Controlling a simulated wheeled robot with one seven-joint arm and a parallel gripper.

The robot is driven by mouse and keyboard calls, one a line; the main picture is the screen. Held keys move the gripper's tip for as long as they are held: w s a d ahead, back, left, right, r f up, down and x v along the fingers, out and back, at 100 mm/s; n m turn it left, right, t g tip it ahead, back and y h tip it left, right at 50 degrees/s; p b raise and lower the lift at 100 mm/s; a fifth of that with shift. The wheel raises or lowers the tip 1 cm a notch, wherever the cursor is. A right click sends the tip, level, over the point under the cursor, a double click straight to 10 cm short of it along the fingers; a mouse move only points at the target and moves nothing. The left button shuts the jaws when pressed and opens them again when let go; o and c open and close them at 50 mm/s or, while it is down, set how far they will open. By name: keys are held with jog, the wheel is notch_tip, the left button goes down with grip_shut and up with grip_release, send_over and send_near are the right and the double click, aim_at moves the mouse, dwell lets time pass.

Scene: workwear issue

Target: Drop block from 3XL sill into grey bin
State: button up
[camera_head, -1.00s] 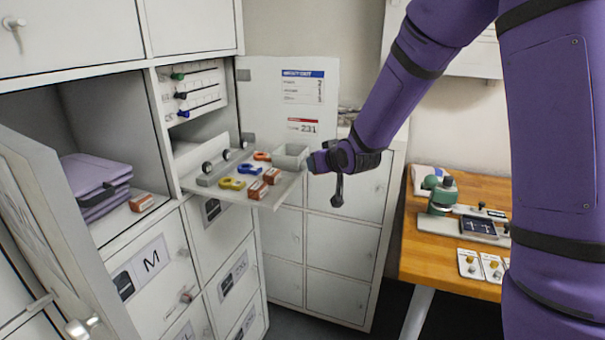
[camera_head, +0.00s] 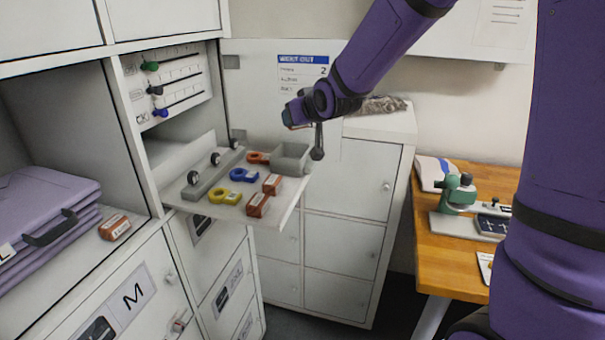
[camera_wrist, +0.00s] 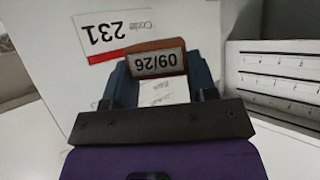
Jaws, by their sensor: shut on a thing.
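My gripper (camera_head: 292,115) is shut on an orange-brown block (camera_wrist: 156,45) with a white label reading 09/26, upside down in the wrist view. The block sits between the two blue fingers; in the head view it is too small to make out clearly. The small open grey bin (camera_head: 291,157) stands at the far right corner of the lowered white flap (camera_head: 180,195). My gripper is in the air above the bin and apart from it. The bin's floor is mostly hidden, so I cannot tell what it holds. No sill marked 3XL is readable.
The flap also bears two orange-brown blocks (camera_head: 257,204), yellow (camera_head: 225,197), blue (camera_head: 243,174) and orange (camera_head: 258,157) rings, and a grey rail. Another block (camera_head: 115,227) lies beside folded purple clothes (camera_head: 50,205). An open white door (camera_head: 255,90) stands behind the flap.

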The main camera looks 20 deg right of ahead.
jog(key=shift+f, duration=2.7)
jog(key=o, duration=1)
jog(key=v, duration=1)
jog(key=shift+s+r, duration=0.1)
jog(key=shift+s, duration=0.3)
jog(key=shift+d, duration=0.1)
